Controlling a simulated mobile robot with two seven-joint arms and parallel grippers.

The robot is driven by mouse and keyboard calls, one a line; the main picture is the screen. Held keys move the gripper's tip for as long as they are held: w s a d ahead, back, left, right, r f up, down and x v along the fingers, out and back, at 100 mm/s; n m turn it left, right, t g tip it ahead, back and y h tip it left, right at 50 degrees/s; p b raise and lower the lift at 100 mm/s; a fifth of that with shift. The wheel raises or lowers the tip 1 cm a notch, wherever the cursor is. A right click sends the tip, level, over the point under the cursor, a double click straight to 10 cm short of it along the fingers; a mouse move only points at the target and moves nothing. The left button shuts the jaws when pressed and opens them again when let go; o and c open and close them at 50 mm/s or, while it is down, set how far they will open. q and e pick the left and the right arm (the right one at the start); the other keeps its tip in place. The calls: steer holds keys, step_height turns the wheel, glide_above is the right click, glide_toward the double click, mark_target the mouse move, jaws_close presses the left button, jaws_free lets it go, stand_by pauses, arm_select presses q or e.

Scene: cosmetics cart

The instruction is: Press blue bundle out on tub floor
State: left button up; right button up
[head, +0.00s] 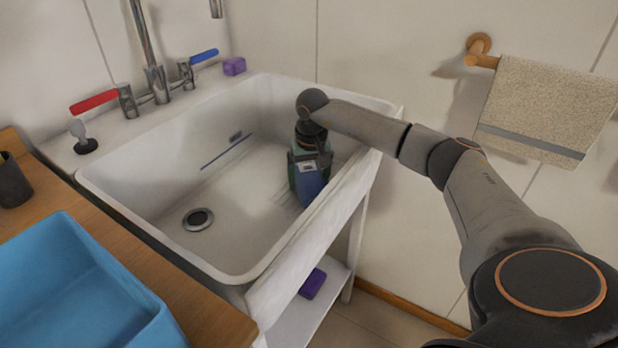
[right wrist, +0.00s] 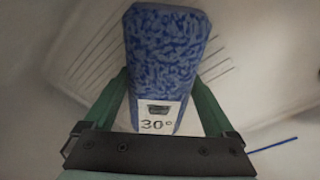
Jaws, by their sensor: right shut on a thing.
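The blue bundle (right wrist: 165,50) is a mottled blue block with a white "30°" label, filling the upper middle of the right wrist view. My right gripper (right wrist: 160,108) has its green fingers on both sides of the bundle and is shut on it. In the head view the right gripper (head: 297,172) points down inside the white tub (head: 240,275), near its right wall, with the blue bundle (head: 311,184) under it. I cannot tell whether the bundle touches the tub floor (head: 245,200). My left gripper is not in view.
A drain (head: 198,219) lies in the floor at left, and a blue line (head: 222,154) shows toward the back. Red (head: 93,101) and blue (head: 204,56) tap levers stand behind the tub. A blue bin (head: 75,290) stands at lower left. The floor's middle is clear.

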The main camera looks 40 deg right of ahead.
arm_select(q)
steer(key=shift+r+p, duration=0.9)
steer(key=shift+p, duration=0.05)
arm_select(e)
steer(key=shift+s+d+f, duration=0.1)
steer(key=shift+s+f, duration=0.1)
steer(key=shift+s, duration=0.05)
stand_by(2.2)
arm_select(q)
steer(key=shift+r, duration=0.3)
arm_select(e)
steer(key=shift+w+r, duration=0.1)
steer(key=shift+r, duration=0.1)
stand_by(0.5)
